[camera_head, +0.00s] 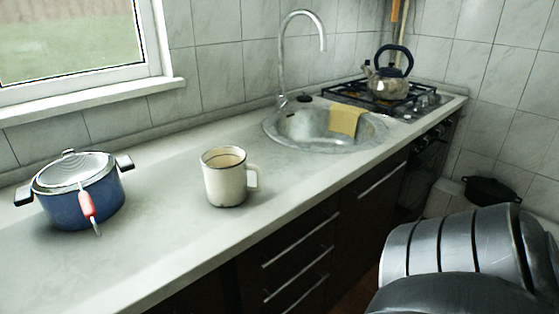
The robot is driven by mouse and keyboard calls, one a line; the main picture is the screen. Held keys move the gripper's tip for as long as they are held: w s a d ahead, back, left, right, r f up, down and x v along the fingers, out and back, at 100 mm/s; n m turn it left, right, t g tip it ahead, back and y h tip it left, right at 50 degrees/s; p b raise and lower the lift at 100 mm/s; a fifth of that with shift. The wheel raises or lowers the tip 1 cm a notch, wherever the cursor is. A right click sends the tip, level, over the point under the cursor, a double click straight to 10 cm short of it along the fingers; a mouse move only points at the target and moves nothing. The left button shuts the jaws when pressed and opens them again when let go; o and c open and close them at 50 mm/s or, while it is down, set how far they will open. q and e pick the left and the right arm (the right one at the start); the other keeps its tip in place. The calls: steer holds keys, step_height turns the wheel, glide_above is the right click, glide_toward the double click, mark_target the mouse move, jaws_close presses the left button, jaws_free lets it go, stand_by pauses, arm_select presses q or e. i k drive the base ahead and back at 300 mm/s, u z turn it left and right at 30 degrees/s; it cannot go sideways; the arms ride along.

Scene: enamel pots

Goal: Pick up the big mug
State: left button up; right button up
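The big mug (224,181) is off-white enamel with a dark rim and stands upright on the pale countertop (150,258). Its handle points right. It is empty as far as I can see into its mouth. Nothing touches it. A dark grey ribbed part of my own body fills the lower right corner, well apart from the mug. Neither of my grippers shows in the head view.
A blue pot (70,208) with a lid and a red-handled utensil stands left of the mug. Behind right are the sink (290,133) with a yellow cloth (346,119), a tall faucet (281,55), and a kettle (386,84) on the stove. Counter around the mug is clear.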

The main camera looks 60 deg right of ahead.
mark_target(225, 169)
steer(key=z, duration=1.4)
